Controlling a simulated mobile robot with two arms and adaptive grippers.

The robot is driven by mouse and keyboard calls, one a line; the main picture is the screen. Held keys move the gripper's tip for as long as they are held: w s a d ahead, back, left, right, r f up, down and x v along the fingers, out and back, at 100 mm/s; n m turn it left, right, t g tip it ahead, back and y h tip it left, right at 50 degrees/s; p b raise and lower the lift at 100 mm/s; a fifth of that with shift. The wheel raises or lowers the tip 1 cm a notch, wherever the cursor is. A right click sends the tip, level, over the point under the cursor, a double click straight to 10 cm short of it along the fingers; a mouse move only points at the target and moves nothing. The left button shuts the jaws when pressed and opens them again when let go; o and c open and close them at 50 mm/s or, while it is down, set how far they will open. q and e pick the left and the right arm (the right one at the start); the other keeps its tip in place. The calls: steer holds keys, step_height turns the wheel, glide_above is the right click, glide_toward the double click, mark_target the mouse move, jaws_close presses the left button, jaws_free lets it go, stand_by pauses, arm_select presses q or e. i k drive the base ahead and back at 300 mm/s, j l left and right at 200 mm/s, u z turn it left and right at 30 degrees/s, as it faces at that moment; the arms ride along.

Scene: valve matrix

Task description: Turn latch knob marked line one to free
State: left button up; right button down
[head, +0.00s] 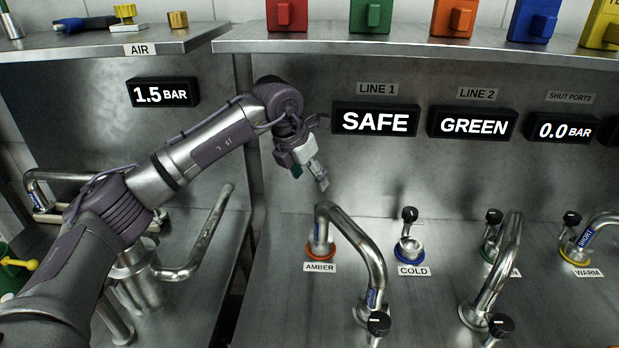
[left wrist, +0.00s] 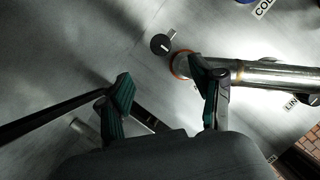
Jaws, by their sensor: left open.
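A black knob (head: 379,323) with a white mark stands at the front end of the bent steel pipe (head: 372,255) that rises from the orange-ringed AMBER port (head: 320,252). I cannot read a name on this knob in the head view. In the left wrist view a partly visible label (left wrist: 291,103) beginning "LIN" lies beside the pipe's front end. The LINE 1 display (head: 376,120) reads SAFE. My left gripper (head: 313,172) is open and empty, above and behind the AMBER port. Its spread fingers (left wrist: 165,95) show in the left wrist view. My right gripper is out of view.
Another black knob (left wrist: 161,44) stands near the orange ring. A second pipe (head: 497,270) and front knob (head: 501,325) stand to the right, beyond the COLD port (head: 408,250). A shelf (head: 420,47) with coloured blocks overhangs the displays.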

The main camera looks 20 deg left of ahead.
mark_target(378, 324)
steer(key=k, duration=2)
